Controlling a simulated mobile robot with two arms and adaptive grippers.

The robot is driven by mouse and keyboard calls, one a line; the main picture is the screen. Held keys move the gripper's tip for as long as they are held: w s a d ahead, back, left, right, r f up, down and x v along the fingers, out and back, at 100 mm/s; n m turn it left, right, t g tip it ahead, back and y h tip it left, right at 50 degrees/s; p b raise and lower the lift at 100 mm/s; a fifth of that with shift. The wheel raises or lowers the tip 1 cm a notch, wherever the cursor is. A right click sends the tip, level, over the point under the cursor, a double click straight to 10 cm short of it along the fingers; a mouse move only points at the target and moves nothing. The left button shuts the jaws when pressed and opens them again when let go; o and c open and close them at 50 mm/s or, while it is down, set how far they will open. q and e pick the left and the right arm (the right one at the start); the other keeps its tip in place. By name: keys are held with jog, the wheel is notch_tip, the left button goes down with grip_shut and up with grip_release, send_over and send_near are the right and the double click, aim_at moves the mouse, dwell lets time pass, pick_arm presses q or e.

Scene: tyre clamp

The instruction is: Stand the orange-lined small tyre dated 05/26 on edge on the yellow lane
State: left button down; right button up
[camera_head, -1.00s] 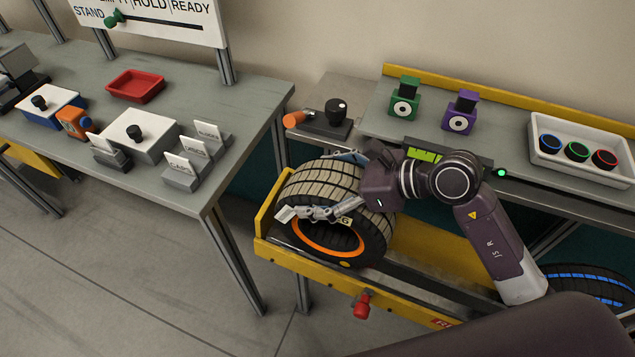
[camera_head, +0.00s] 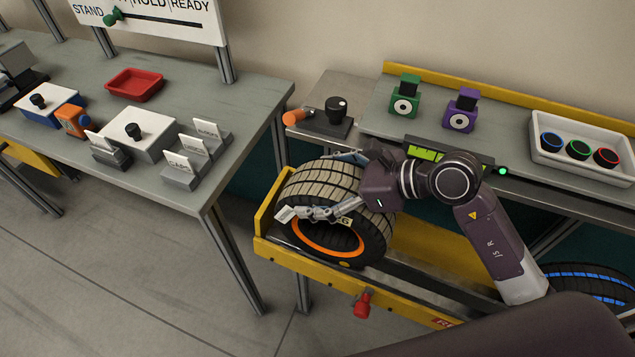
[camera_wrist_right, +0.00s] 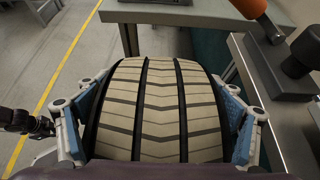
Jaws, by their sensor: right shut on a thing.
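The orange-lined tyre (camera_head: 325,193) stands on edge at the left end of the yellow lane (camera_head: 405,317), its orange ring facing the front. Its date is not readable. My right gripper (camera_head: 340,187) is shut on the tyre from above and right, a finger on each sidewall. In the right wrist view the tyre's pale grooved tread (camera_wrist_right: 162,110) sits between both fingers of my right gripper (camera_wrist_right: 164,120). A small tag on the tyre's near side is partly covered by the finger.
A blue-lined tyre (camera_head: 590,285) is at the lower right, partly hidden by my arm. A red knob (camera_head: 362,303) sticks out from the lane's front. An orange-handled device (camera_head: 325,117) stands behind the tyre. A grey bench (camera_head: 235,95) is at the left, with a floor gap between.

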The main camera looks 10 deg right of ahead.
jog(key=o, duration=1.9)
jog(key=shift+o, duration=0.4)
jog(key=shift+f, duration=0.1)
jog(key=shift+s+f, duration=0.1)
jog(key=shift+f, duration=0.1)
jog(key=shift+r, duration=0.1)
jog(key=shift+s+d+r, duration=0.15)
jog(key=shift+d+r, duration=0.05)
jog(key=shift+d, duration=0.1)
jog(key=shift+s+d+r, duration=0.15)
jog(key=shift+d, duration=0.1)
